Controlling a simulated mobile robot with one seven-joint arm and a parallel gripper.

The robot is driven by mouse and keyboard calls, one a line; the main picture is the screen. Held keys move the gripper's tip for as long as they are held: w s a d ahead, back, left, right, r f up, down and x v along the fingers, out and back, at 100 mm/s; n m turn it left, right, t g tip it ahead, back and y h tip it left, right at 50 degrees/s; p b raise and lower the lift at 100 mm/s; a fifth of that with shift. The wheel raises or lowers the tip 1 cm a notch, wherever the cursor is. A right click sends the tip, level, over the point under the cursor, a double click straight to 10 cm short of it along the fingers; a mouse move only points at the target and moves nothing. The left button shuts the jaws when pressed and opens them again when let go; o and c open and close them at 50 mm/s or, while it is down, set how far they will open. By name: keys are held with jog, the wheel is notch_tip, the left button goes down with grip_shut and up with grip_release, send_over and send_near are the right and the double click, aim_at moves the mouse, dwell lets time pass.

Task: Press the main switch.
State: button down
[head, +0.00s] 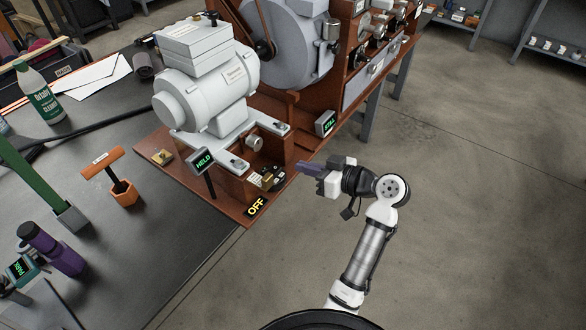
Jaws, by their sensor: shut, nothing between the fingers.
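A small group of fittings with a yellow-brass part, a pale block and dark parts (267,179) sits at the front corner of the brown roaster base (228,208). A black sign reading "OFF" (255,206) is just in front of it. The main switch seems to be in this group, but it is too small to tell which part it is. My gripper (300,168) is shut and empty, just right of the group, its fingers pointing left towards it. A gap seems to show between them; the exact distance is unclear.
A display reading "HELD" (203,162) stands left of the fittings, and another small display (326,123) stands behind. The grey motor (207,92) rises above the base. Floor at right is clear.

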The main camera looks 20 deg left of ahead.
jog(key=p, duration=0.2)
send_over(276, 182)
jog(key=w, duration=0.1)
jog(key=shift+d+f, duration=0.15)
jog(key=shift+f, duration=0.8)
jog(key=f, duration=0.2)
jog(key=shift+s+f, duration=0.2)
jog(key=shift+f, duration=0.1)
jog(key=shift+s+f, duration=0.1)
jog(key=shift+f, duration=0.7)
jog(key=b, duration=0.1)
jog(key=f+b, duration=0.1)
jog(key=shift+s+a+f+n+b, duration=0.2)
jog(key=shift+f+n+b, duration=0.05)
jog(key=shift+n+b, duration=0.15)
jog(key=shift+r+t, duration=0.2)
jog(key=shift+t, duration=0.1)
jog(key=shift+r, duration=0.1)
